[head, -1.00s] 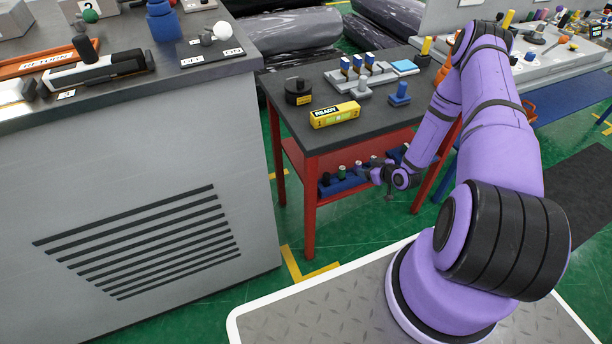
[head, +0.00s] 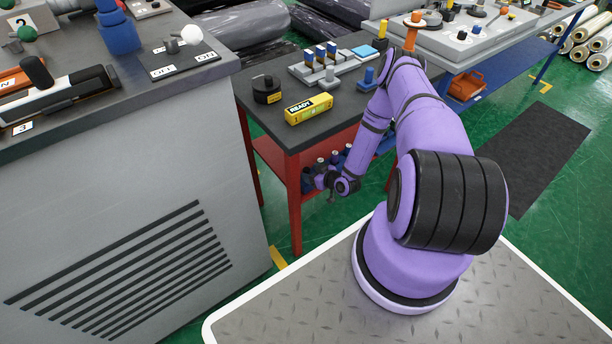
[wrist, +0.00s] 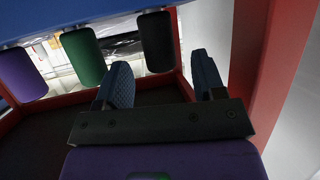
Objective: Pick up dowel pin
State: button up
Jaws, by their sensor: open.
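In the wrist view, a purple cylinder (wrist: 24,75), a green cylinder (wrist: 84,57) and a black cylinder (wrist: 156,42) show along a blue edge (wrist: 75,18). I cannot tell which one is the dowel pin. My gripper (wrist: 160,80) is open, with its blue fingers apart and nothing between them. The black cylinder lies beyond the gap between the fingers, apart from them. In the head view, my gripper (head: 326,183) is low beside the shelf.
The table's dark top (head: 262,112) is above my gripper, and a red leg (wrist: 265,70) is close on the right in the wrist view. A yellow READY box (head: 309,108) lies on top. A grey cabinet (head: 130,230) stands at left.

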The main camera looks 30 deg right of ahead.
aim_at(304, 170)
jog(key=x, duration=0.5)
jog(key=shift+r, duration=0.2)
jog(key=shift+c, duration=0.2)
jog(key=c, duration=0.9)
